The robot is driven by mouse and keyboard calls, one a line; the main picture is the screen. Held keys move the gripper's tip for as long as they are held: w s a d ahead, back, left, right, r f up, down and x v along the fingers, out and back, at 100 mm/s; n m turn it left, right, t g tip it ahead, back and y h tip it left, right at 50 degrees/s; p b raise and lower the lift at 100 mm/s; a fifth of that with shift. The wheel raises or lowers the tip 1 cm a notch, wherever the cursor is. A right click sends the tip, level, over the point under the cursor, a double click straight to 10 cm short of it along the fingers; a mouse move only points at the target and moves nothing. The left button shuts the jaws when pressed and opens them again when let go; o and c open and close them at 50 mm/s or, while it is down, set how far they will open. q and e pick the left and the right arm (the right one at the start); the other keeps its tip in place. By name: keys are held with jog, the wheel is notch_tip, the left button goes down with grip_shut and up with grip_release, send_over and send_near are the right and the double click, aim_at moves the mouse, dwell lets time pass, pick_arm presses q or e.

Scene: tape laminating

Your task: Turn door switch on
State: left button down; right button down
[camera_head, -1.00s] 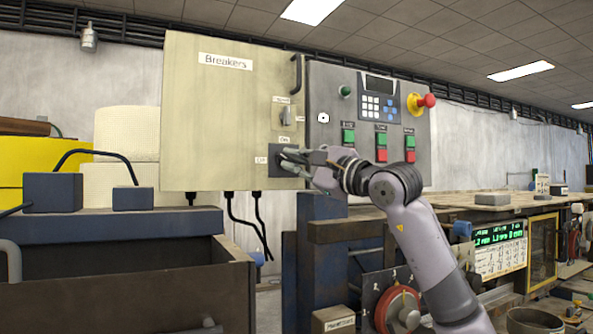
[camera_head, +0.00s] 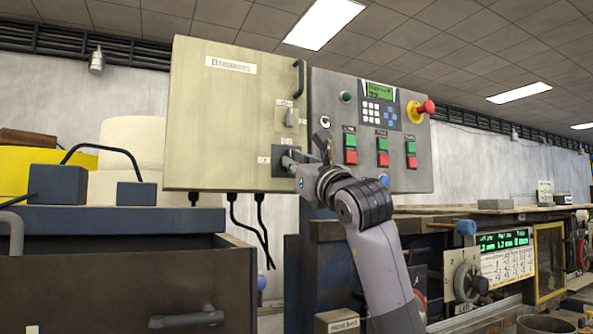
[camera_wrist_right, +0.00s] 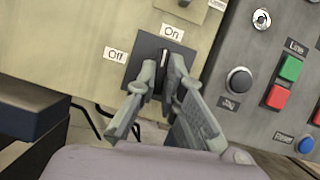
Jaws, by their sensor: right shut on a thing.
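The beige breaker box (camera_head: 215,130) hangs in the middle of the head view. On its lower right is the door switch, a dark square plate (camera_head: 279,152) with a small knob. In the right wrist view the plate (camera_wrist_right: 146,48) has an "On" label (camera_wrist_right: 172,32) above and an "Off" label (camera_wrist_right: 116,55) at left. My right gripper (camera_wrist_right: 165,78) is shut on the switch knob, which lies mostly hidden between the fingers, pointing roughly toward "On". In the head view my right gripper (camera_head: 293,164) reaches the plate from the right. My left gripper is not in view.
A grey control panel (camera_head: 330,85) adjoins the box, with a lit green display (camera_head: 379,90), a red emergency knob (camera_head: 426,107) and green and red buttons close to my wrist. Another selector switch (camera_head: 290,117) sits above the door switch. Black cables hang below the box.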

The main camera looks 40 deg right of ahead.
jog(key=shift+s+r+m+h, duration=0.15)
jog(key=shift+m+h, duration=0.25)
jog(key=shift+m, duration=0.5)
jog(key=shift+r+m, duration=0.1)
jog(key=shift+m, duration=0.3)
jog(key=c, duration=2.1)
grip_release()
jog(key=o, duration=0.4)
jog(key=shift+w+f, duration=0.2)
jog(key=shift+w, duration=0.1)
jog(key=v, duration=1.2)
jog(key=shift+a, duration=0.15)
